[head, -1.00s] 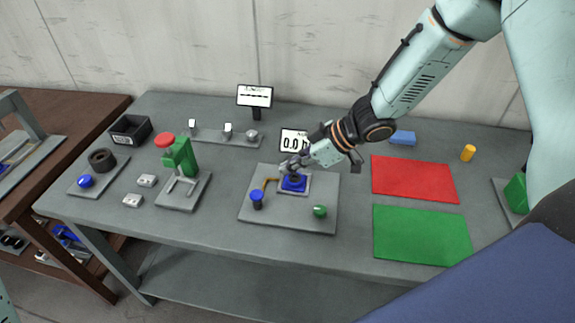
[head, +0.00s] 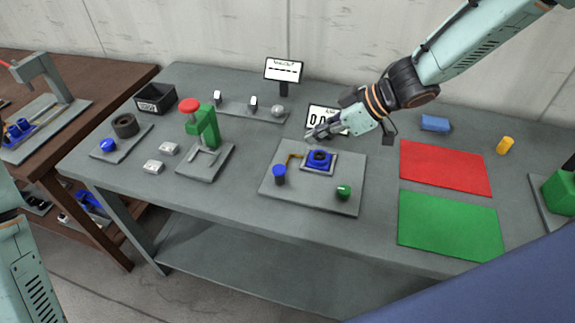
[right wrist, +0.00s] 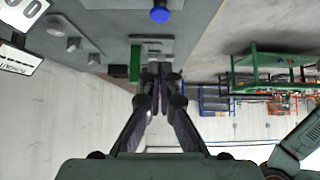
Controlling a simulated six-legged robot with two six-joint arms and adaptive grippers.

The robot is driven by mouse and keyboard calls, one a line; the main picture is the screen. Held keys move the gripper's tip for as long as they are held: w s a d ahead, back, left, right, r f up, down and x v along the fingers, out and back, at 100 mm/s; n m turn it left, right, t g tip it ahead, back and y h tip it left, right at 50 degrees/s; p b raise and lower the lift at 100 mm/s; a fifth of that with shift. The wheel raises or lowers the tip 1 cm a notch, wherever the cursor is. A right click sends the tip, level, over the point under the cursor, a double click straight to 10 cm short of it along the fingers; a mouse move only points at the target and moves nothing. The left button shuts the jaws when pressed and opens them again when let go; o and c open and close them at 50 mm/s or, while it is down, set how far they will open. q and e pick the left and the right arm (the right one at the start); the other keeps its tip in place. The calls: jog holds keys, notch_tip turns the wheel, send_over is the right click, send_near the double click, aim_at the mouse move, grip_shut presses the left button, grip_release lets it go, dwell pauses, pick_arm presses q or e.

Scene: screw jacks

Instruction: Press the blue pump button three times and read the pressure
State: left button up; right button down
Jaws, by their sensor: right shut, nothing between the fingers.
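A grey plate (head: 310,197) carries a blue-capped dark cylinder (head: 279,172), a blue square unit with a dark round centre (head: 319,160) and a green knob (head: 344,192). A yellow-brown pipe joins the cylinder and the blue unit. A white display (head: 321,111) stands behind the plate, its digits partly hidden by my right gripper; I make out a zero. My right gripper (head: 312,135) is shut and empty, above and behind the blue unit, apart from it. Its shut fingers also show in the right wrist view (right wrist: 160,72). My left gripper is out of view; only its arm shows.
A green press with a red knob (head: 190,105) stands left of the plate. Red (head: 445,168) and green (head: 450,225) mats lie right. A second display (head: 284,69) and a dark bin (head: 155,99) are at the back. The table front edge is clear.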

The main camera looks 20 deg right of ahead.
jog(key=shift+d+r, duration=0.1)
jog(key=b, duration=0.4)
send_over(275, 169)
jog(key=s+d, duration=0.2)
jog(key=d, duration=0.1)
notch_tip(275, 169, down, 7)
jog(key=shift+w+a+f, duration=0.1)
jog(key=shift+a+f, duration=0.05)
jog(key=shift+f, duration=0.5)
jog(key=shift+w+a+f, duration=0.1)
jog(key=shift+f, duration=0.5)
jog(key=shift+w+f, duration=0.15)
jog(key=shift+f, duration=0.7)
